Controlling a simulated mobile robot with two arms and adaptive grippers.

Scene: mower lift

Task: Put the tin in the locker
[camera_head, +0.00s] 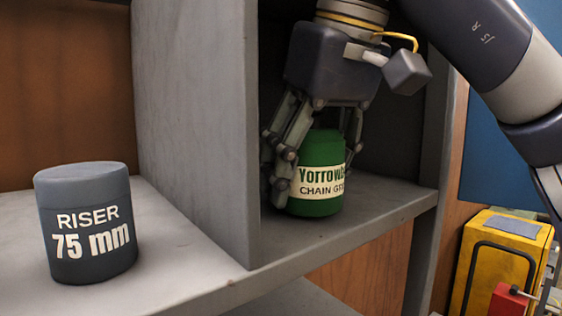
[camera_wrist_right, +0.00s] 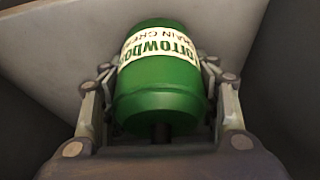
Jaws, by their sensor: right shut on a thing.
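The tin (camera_head: 318,172) is green with a cream label reading "CHAIN GR…". It is upright inside the right compartment of the grey locker (camera_head: 195,110), at or just above its shelf; I cannot tell whether its base touches. My right gripper (camera_head: 312,165) reaches down from above and is shut on the tin, with fingers on both sides. In the right wrist view the tin (camera_wrist_right: 160,85) sits between the two fingers (camera_wrist_right: 160,95). My left gripper is not in view.
A dark grey cylinder marked "RISER 75 mm" (camera_head: 88,252) stands on the left compartment's shelf. A grey upright divider separates the compartments. A yellow case (camera_head: 510,252) and a red item (camera_head: 507,302) are at the lower right. The shelf right of the tin looks clear.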

